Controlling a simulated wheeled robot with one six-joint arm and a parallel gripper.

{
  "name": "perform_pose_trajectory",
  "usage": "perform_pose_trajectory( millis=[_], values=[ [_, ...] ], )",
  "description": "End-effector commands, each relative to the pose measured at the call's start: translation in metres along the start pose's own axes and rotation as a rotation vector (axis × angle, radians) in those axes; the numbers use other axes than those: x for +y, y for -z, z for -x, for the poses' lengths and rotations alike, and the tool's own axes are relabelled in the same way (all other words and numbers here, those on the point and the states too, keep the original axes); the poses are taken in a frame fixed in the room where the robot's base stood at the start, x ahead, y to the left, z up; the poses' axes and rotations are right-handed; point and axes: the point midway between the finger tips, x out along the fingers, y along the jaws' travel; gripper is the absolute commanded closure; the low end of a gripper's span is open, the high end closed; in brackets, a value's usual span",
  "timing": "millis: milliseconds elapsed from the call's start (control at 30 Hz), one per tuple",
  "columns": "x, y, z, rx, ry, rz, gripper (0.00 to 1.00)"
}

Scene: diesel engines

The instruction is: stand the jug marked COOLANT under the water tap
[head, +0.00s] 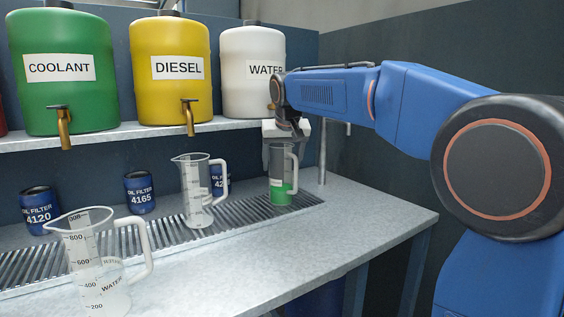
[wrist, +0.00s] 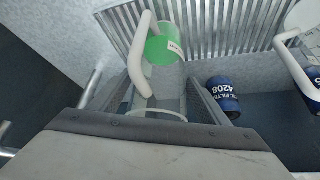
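A clear jug with a green lower part (head: 281,190) is upright on the grate at the right, below the white WATER container (head: 245,85). It also shows in the wrist view (wrist: 160,50), with a white label whose word I cannot read. My gripper (head: 283,145) is at its upper part, with one finger on each side (wrist: 157,90); the fingers appear to press on its walls. A jug marked WATER (head: 95,265) stands at the front left. Another clear jug (head: 197,195) stands on the grate below the diesel container.
The green COOLANT container (head: 62,95) and yellow DIESEL container (head: 170,95) stand on the shelf with brass taps. Oil filters 4120 (head: 38,212), 4165 (head: 140,192) and 4208 (wrist: 224,97) stand behind. The front right of the bench is clear.

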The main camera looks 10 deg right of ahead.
Motion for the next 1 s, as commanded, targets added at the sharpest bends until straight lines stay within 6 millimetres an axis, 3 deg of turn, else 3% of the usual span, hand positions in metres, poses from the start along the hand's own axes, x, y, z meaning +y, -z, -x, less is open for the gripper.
perform_pose_trajectory(
  millis=[467,1000],
  values=[
    [0.0,0.001,0.009,0.0,0.0,0.0,0.22],
    [0.0,0.002,0.103,0.002,0.0,0.0,0.22]
  ],
)
